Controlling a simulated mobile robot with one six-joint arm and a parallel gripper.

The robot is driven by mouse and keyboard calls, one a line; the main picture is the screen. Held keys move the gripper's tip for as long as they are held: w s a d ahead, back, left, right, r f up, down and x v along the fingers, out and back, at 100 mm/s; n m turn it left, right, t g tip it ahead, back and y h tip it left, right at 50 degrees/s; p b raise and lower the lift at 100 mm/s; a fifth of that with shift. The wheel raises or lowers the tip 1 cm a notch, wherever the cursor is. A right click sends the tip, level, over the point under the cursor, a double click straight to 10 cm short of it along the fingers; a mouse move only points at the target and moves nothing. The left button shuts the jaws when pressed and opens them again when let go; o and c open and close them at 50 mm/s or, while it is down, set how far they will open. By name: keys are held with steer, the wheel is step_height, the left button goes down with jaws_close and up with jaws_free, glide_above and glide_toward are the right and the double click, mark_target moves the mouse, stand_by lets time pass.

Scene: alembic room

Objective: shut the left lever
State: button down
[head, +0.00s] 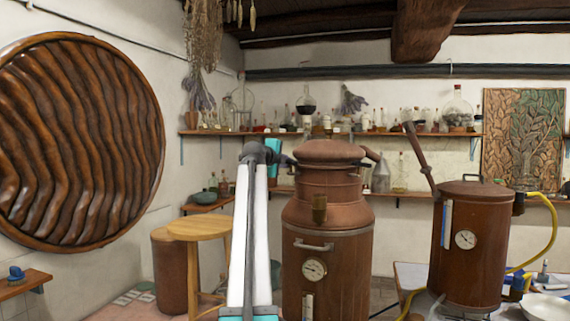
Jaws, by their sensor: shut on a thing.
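A large copper still (328,235) stands in the middle of the head view, with a domed lid (330,150) on top. My arm rises in front of its left side. My gripper (287,160), with a teal part behind it, is at the left edge of the lid, shut on the left lever there. The lever itself is mostly hidden by the gripper and too small to make out. A lever-like copper piece (372,154) sticks out at the lid's right side, tilted up to the left.
A second copper vessel (466,250) with a slanted pipe stands on a table at right, with a yellow hose (548,230) and a white bowl (543,307). A round wooden stool (200,229) is at left. Shelves of bottles (390,130) line the back wall.

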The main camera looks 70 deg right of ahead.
steer(key=shift+r+n+t, duration=0.1)
steer(key=shift+n+t, duration=0.5)
steer(key=shift+t, duration=0.3)
steer(key=shift+a+n+t+y, duration=0.2)
steer(key=shift+n+t, duration=0.5)
steer(key=shift+t, duration=0.25)
steer(key=shift+a+n+t+y, duration=0.1)
steer(key=shift+a+n+t, duration=0.05)
steer(key=shift+n+t, duration=0.7)
steer(key=n+t+y+p, duration=0.1)
steer(key=n+t+y, duration=0.1)
steer(key=n+t, duration=0.1)
steer(key=a+n+t+y+p, duration=0.1)
steer(key=n+t+y, duration=0.2)
steer(key=a+n+t+y+p, duration=0.1)
steer(key=n+t+y, duration=0.2)
steer(key=t, duration=0.1)
steer(key=shift+s+a, duration=0.1)
steer(key=shift+s, duration=0.1)
steer(key=shift+a+f, duration=0.15)
steer(key=shift+f, duration=0.1)
steer(key=c, duration=1.8)
jaws_free()
steer(key=shift+a, duration=0.1)
steer(key=shift+o, duration=0.2)
